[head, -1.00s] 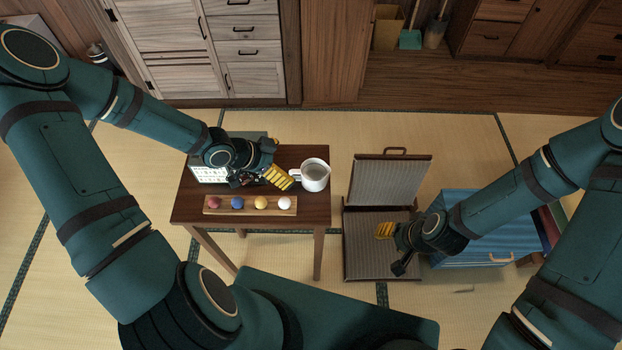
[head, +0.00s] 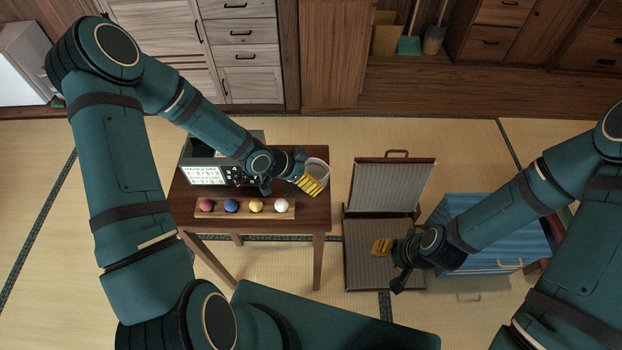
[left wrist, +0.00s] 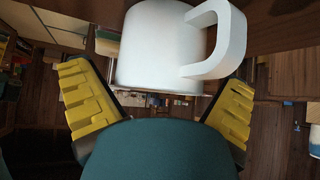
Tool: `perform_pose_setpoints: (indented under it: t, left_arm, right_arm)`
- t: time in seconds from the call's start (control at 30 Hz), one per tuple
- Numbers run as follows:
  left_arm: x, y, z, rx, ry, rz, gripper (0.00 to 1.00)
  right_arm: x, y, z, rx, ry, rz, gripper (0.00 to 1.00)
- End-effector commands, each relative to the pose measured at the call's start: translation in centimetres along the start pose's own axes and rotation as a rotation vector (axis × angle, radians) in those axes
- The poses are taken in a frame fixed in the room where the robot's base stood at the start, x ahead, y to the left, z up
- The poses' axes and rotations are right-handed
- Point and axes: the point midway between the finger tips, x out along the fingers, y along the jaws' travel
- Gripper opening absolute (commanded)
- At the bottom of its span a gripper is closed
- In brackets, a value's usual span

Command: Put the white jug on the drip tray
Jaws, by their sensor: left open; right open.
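The white jug (head: 318,168) stands on the right side of the small wooden table (head: 285,224), partly hidden by my left gripper (head: 313,186). In the left wrist view the jug (left wrist: 160,45) lies between the spread yellow fingers, its handle (left wrist: 225,40) towards the right finger. My left gripper is open; I cannot tell whether a finger touches the jug. My right gripper (head: 382,247) is open and empty, over the ribbed folding seat. A grey machine with a white panel (head: 207,175) stands at the table's back left, partly behind my left arm. I cannot make out the drip tray.
A wooden rack (head: 220,213) with red, blue, yellow and white balls lies along the table's front. Cabinets (head: 240,40) line the back.

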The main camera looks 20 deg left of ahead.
Motion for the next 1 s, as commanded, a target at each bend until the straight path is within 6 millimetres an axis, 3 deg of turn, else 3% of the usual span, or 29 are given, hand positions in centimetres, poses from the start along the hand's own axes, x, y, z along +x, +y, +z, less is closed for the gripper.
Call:
perform_pose_setpoints:
  t: [0.23,0.27,0.4,0.43,0.47,0.77,1.0]
  left_arm:
    - [0.2,0.0,-0.1,0.0,0.0,-0.001,1.0]
    - [0.2,0.0,-0.1,0.0,0.0,-0.001,0.96]
    - [0.2,0.0,-0.1,0.0,0.0,-0.001,0.47]
    - [0.2,0.0,-0.1,0.0,0.0,-0.001,0.37]
    - [0.2,0.0,-0.1,0.0,0.0,-0.001,0.33]
    - [0.0,-0.1,-0.2,0.001,0.002,-0.002,0.33]
    - [-2.6,-0.2,-2.8,0.002,0.004,-0.005,0.33]
  right_arm:
    - [0.0,0.0,0.0,0.0,-0.001,0.0,0.47]
    - [0.0,0.0,0.0,0.0,-0.001,0.0,0.47]
    - [0.0,0.0,0.0,0.0,0.0,0.0,0.47]
    - [0.0,0.0,0.0,0.0,0.0,0.0,0.47]
    - [0.0,0.0,0.0,0.0,0.0,0.0,0.47]
    - [-0.1,0.0,0.0,0.0,0.0,0.0,0.47]
    - [-1.1,-0.4,-0.4,0.003,0.008,0.001,0.47]
